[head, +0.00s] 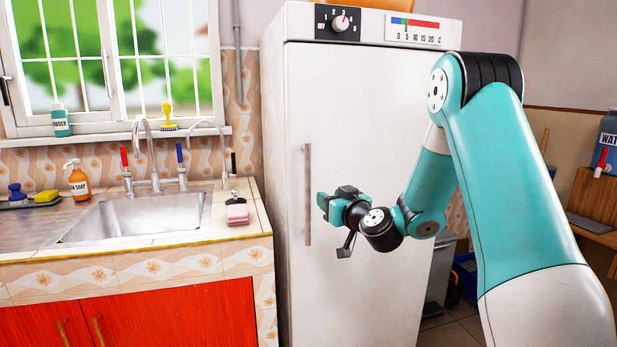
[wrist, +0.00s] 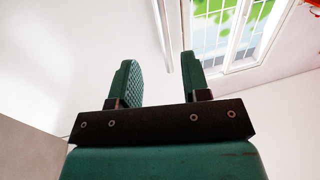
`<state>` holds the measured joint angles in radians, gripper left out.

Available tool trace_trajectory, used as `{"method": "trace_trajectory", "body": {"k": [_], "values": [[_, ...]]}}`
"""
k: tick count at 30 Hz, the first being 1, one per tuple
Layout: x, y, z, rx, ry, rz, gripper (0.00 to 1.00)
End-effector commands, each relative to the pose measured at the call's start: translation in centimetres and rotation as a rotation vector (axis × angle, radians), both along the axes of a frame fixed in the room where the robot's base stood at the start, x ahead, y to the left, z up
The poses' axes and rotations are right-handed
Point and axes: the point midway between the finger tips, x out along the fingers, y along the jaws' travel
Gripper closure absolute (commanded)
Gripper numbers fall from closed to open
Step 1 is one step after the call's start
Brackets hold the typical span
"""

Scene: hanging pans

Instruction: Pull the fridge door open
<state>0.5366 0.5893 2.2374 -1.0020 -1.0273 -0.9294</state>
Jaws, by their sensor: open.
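The fridge door (head: 375,130) is white, tall and appears closed. Its long grey vertical handle (head: 308,195) is near the door's left edge. My gripper (head: 322,205) is in front of the door, just right of the handle in the head view, with teal fingers toward the left. In the wrist view the two fingers (wrist: 158,65) are apart, with nothing held between them. The handle (wrist: 162,36) shows there as a thin bar beyond the fingertips, lined up with the gap near the right finger. I see no contact with it.
A tiled counter with a steel sink (head: 140,215) stands left of the fridge, with red cabinet doors (head: 150,315) below. A soap bottle (head: 78,182) and a pink sponge (head: 237,214) are on it. A blue water container (head: 607,140) is at the right edge.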

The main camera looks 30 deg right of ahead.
Motion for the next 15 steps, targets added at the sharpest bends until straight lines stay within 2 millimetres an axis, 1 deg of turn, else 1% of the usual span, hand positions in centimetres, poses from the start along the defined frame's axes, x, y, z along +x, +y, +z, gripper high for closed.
{"method": "trace_trajectory", "body": {"k": [1,9,12,15], "values": [[1.3,0.1,0.9,-0.001,0.001,0.004,0.57],[7.3,-0.3,0.8,-0.003,-0.001,0.005,0.57],[9.2,-0.5,0.6,-0.001,0.0,0.005,0.57],[10.7,-0.7,0.3,0.0,0.0,0.005,0.57]]}}
